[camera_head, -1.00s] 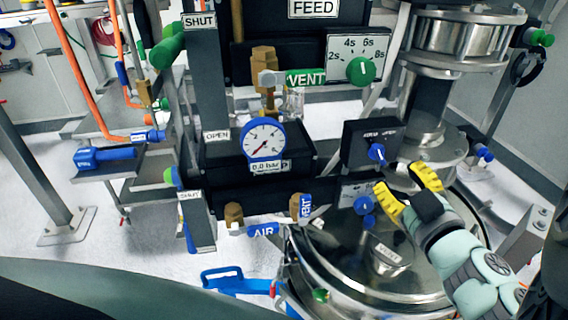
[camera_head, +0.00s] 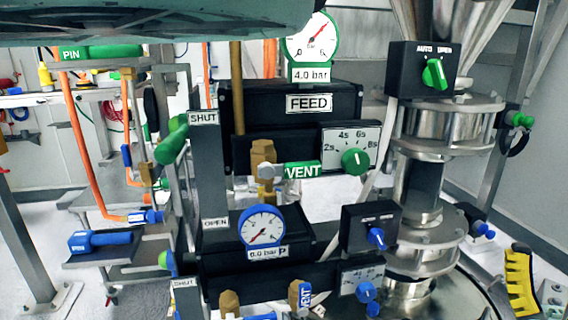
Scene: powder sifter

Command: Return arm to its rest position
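No contact between the visible pad and the panel shows. A teal link of my arm spans the top left of the view.
A blue-rimmed gauge (camera_head: 263,228) reads 0.0 bar. A green-rimmed gauge (camera_head: 311,38) reads 4.0 bar. A steel column (camera_head: 425,190) rises at centre right.

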